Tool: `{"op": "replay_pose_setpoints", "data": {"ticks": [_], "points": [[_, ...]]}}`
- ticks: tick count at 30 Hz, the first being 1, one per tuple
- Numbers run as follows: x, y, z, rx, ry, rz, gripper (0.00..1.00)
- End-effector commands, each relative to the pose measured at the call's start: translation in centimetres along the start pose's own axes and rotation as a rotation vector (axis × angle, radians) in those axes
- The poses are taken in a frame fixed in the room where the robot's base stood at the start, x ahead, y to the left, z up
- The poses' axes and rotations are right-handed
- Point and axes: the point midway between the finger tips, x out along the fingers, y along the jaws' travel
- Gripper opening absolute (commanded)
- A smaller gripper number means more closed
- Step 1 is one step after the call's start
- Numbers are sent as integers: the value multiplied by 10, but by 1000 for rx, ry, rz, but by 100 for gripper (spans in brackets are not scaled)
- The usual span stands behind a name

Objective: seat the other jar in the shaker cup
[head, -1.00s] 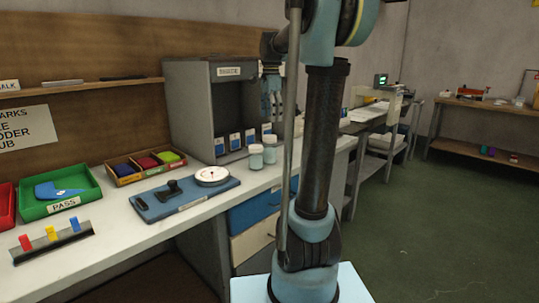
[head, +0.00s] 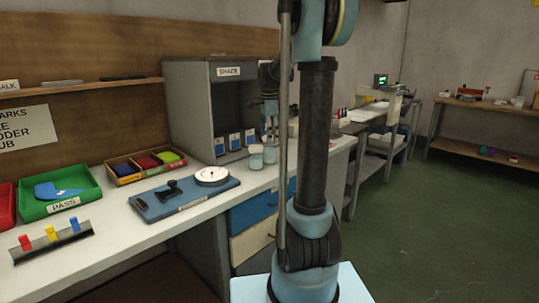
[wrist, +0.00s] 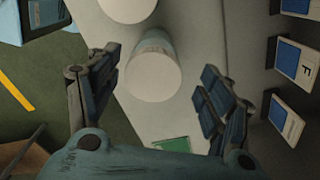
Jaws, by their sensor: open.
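Two pale blue-green jars stand close together on the bench before the grey cabinet: the left jar (head: 256,158) and the right jar (head: 270,155). My gripper (head: 270,132) points down above the right jar, its fingers close to the jar's top. In the wrist view, my gripper (wrist: 160,85) is open, with a finger on each side of one pale round-topped jar (wrist: 153,76). The other jar (wrist: 127,8) is cut off by the top edge. I cannot make out a shaker cup in either view.
The labelled grey cabinet (head: 188,95) stands behind the jars, with several blue-and-white cards (wrist: 287,120) close to the right finger. A blue board (head: 183,200) with a white dial lies left of the jars. The bench's front edge is near them.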

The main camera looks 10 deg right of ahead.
Motion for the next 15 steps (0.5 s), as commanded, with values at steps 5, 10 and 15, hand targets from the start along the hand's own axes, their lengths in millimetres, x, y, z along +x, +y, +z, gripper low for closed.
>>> {"op": "replay_pose_setpoints", "data": {"ticks": [5, 10, 15], "points": [[13, 0, 0, 0, 0, 0, 73], [23, 2, -1, 0, 0, 0, 73], [45, 6, -3, 0, 0, 0, 73]]}}
